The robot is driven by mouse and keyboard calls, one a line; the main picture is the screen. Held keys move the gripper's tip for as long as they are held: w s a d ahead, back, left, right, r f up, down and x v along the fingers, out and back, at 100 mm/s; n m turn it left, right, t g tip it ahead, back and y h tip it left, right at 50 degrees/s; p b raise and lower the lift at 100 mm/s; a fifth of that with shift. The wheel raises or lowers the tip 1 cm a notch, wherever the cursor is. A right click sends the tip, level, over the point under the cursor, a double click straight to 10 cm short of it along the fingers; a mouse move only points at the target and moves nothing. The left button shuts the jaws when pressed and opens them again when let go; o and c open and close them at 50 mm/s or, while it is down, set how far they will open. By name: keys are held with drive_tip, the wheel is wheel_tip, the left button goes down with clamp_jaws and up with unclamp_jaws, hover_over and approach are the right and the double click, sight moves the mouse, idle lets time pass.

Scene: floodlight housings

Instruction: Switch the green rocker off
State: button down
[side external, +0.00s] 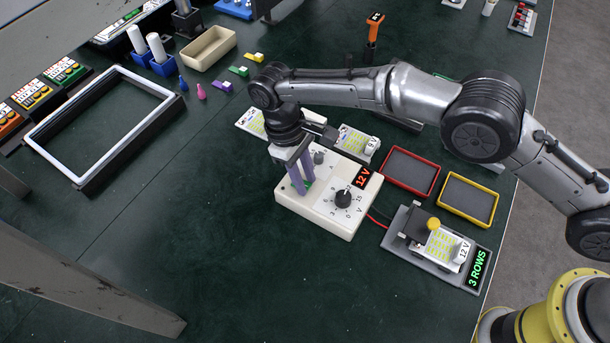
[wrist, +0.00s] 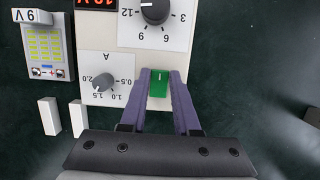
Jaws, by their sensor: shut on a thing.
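The green rocker (wrist: 159,84) sits on the front of a cream supply box (side external: 310,209), and a bit of it shows in the side view (side external: 310,184). A small pale mark is on the rocker, but I cannot tell its tilt. My gripper (side external: 303,186) reaches down onto the box. Its purple fingers (wrist: 160,76) lie on both sides of the rocker and are shut on it. They hide part of the rocker in the side view. The box also has a black volt dial (side external: 343,198), a grey amp knob (wrist: 103,83) and a red 12 V display (side external: 363,177).
A lit floodlight panel (side external: 443,245) marked 12 V stands on a grey base labelled 3 ROWS, wired to the box. Red (side external: 437,186) and yellow (side external: 497,208) rimmed trays lie right of the box. A white frame (side external: 52,166) is far left. The table's front middle is clear.

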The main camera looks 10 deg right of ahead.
drive_tip(key=c, duration=0.6)
unclamp_jaws()
drive_tip(key=shift+c, duration=0.2)
drive_tip(key=shift+r, duration=0.15)
drive_tip(key=v, duration=0.7)
drive_tip(key=shift+w+r, duration=0.1)
drive_tip(key=shift+r, duration=0.05)
